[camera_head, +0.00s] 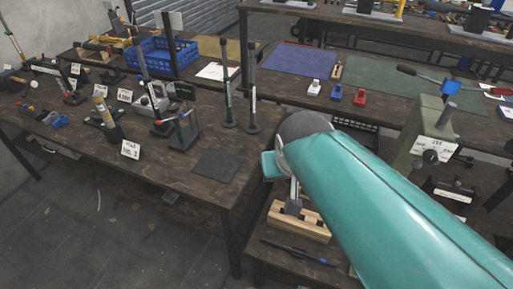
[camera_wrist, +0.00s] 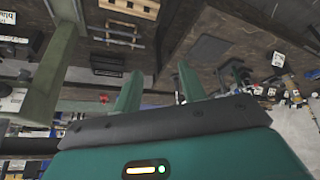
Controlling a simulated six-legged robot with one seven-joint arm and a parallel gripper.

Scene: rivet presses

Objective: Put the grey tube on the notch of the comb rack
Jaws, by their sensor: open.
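My gripper (camera_wrist: 160,84) is open, with two green fingers apart and nothing visible between them. In the wrist view, pale wooden pieces (camera_wrist: 107,66) and a dark slotted piece (camera_wrist: 118,36) lie beyond the left finger.
A grey-green press (camera_head: 428,130) stands right of my arm. A dark rod (camera_head: 300,252) lies at the lower bench's front.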

